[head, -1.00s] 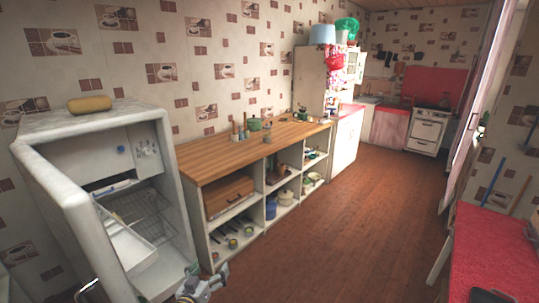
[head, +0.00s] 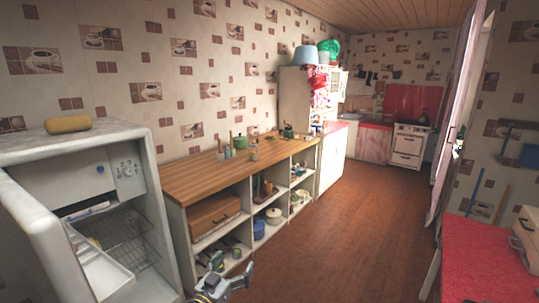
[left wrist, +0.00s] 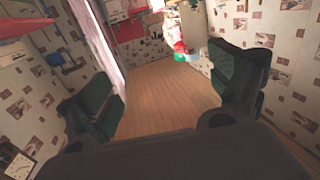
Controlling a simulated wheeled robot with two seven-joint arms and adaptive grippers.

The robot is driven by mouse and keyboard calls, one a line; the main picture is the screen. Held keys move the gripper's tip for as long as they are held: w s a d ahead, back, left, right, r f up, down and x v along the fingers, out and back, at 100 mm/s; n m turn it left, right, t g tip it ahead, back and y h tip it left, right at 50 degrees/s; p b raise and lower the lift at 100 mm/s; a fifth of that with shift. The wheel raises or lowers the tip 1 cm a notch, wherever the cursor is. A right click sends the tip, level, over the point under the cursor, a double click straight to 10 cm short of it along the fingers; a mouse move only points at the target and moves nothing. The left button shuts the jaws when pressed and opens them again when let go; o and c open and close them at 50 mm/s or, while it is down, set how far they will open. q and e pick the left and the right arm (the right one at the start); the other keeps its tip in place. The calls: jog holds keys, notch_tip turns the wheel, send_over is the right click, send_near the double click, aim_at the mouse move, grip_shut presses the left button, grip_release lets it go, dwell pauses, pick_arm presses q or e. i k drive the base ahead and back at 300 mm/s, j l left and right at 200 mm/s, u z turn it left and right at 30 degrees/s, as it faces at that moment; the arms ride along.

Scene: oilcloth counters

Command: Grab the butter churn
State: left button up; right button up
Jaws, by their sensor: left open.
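A small brown wooden item with an upright part (head: 266,189) stands on the upper shelf in the middle of the counter unit. It may be the butter churn, but it is too small to tell. My left gripper (head: 229,272) is low in the head view, in front of the lower shelves and well apart from that item. In the left wrist view, its two dark green fingers stand wide apart with nothing between them (left wrist: 165,98). My right gripper is not in view.
An open white fridge (head: 150,215) with a yellow item (head: 68,124) on top stands at left. The wooden counter (head: 190,177) bears several small items. A red table (head: 485,262) is at right. The wooden floor (head: 350,215) between is clear.

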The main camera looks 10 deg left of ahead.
aim_at(253, 149)
jog(key=z, duration=0.6)
jog(key=i+z, duration=0.1)
jog(key=z, duration=1.75)
jog(key=j+z, duration=0.15)
jog(key=z, duration=0.45)
jog(key=i+j+z, duration=0.1)
jog(key=z, duration=1.15)
jog(key=j+z, duration=0.1)
jog(key=z, duration=0.5)
jog(key=k+j+z, duration=0.1)
jog(key=z, duration=0.25)
jog(key=k+z, duration=0.15)
jog(key=z, duration=0.15)
jog(key=k+z, duration=0.2)
jog(key=k, duration=0.4)
